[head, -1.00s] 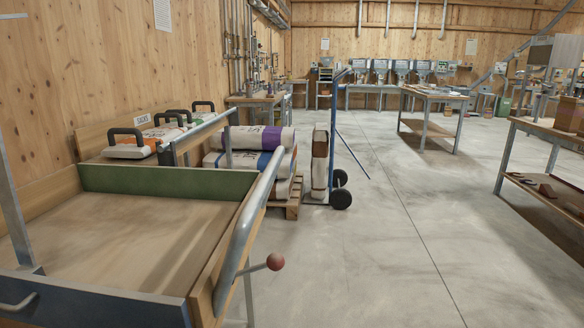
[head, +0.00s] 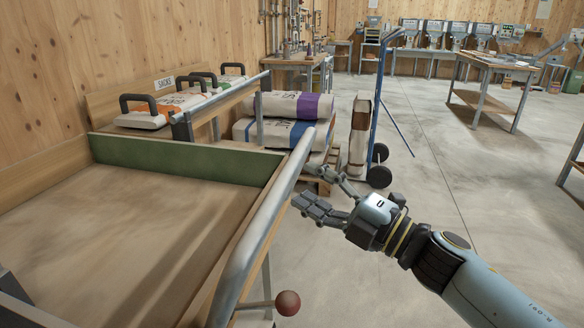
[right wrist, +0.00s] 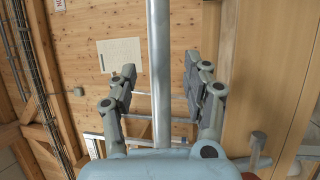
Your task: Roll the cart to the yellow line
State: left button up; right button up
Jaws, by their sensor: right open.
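The cart (head: 110,240) fills the lower left of the head view, with a wooden bed, a green end board and an empty floor. A grey metal rail (head: 262,222) runs along its right side. A lever with a dark red knob (head: 288,303) sticks out below the rail. My right gripper (head: 303,184) is open just right of the rail's far part, its fingers pointing towards it. In the right wrist view a metal bar (right wrist: 160,60) stands in line with the gap between the open fingers (right wrist: 159,78); contact cannot be told. No yellow line shows. My left gripper is not in view.
Sacks (head: 290,105) lie stacked on a pallet (head: 325,172) beyond the cart. A blue hand truck (head: 376,100) with a sack stands beside them. Workbenches (head: 500,67) stand at the back right. The concrete floor (head: 440,170) right of the cart is mostly clear.

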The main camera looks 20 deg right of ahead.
aim_at(289, 174)
jog(key=x, duration=0.5)
jog(key=shift+w, duration=0.15)
jog(key=shift+a, duration=0.1)
jog(key=shift+c, duration=1.1)
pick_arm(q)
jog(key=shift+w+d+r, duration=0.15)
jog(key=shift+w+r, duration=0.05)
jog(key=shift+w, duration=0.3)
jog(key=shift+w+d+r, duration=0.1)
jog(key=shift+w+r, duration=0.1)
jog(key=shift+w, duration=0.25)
pick_arm(e)
grip_shut()
